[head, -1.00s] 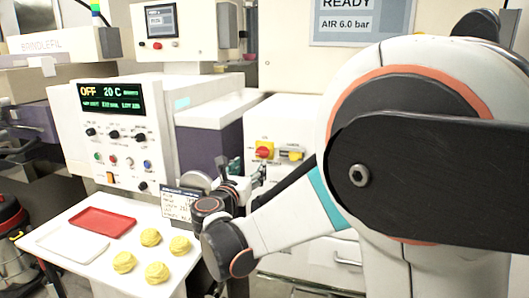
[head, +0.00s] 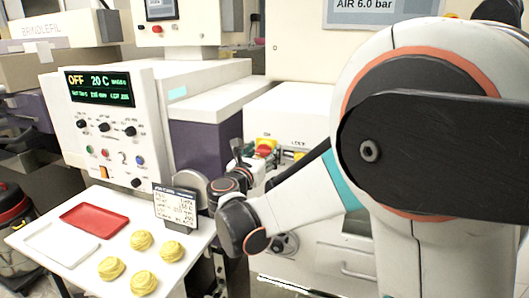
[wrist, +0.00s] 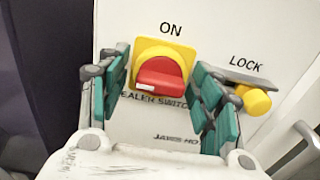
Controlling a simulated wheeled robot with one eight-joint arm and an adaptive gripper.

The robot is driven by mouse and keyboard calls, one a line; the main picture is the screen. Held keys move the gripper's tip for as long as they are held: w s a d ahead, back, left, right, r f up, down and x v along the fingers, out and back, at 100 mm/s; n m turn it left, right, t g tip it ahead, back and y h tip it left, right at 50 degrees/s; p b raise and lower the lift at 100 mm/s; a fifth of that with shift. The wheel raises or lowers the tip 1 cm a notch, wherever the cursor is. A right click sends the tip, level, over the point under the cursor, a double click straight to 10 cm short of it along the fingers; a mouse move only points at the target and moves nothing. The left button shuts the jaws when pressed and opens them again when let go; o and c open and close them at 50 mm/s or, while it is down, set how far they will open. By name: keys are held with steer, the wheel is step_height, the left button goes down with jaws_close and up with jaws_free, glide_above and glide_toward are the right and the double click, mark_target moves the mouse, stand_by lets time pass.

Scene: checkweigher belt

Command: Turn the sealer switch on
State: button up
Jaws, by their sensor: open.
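The sealer switch (wrist: 163,72) is a red rotary knob on a yellow plate, with "ON" printed above it and a white mark at the knob's lower left. My gripper (wrist: 160,98) is open, its teal-padded fingers standing left and right of the knob with visible gaps. I cannot tell how deep the fingertips reach. In the head view the switch (head: 265,146) is partly hidden behind my gripper (head: 242,155). The panel display (head: 99,88) reads "OFF" and "20 C".
A yellow knob-like lock piece (wrist: 256,101) on a grey hasp sits close right of the right finger, under "LOCK". A printed card (head: 175,207) stands by my wrist. A white table (head: 75,268) holds a red tray (head: 95,220) and several yellow lumps.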

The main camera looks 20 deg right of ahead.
steer(key=c, duration=1.1)
steer(key=shift+m, duration=0.3)
steer(key=m, duration=0.3)
steer(key=shift+m, duration=0.3)
steer(key=m, duration=0.4)
steer(key=shift+m+p, duration=0.3)
steer(key=shift+p, duration=0.05)
steer(key=m, duration=0.4)
steer(key=shift+m, duration=2.5)
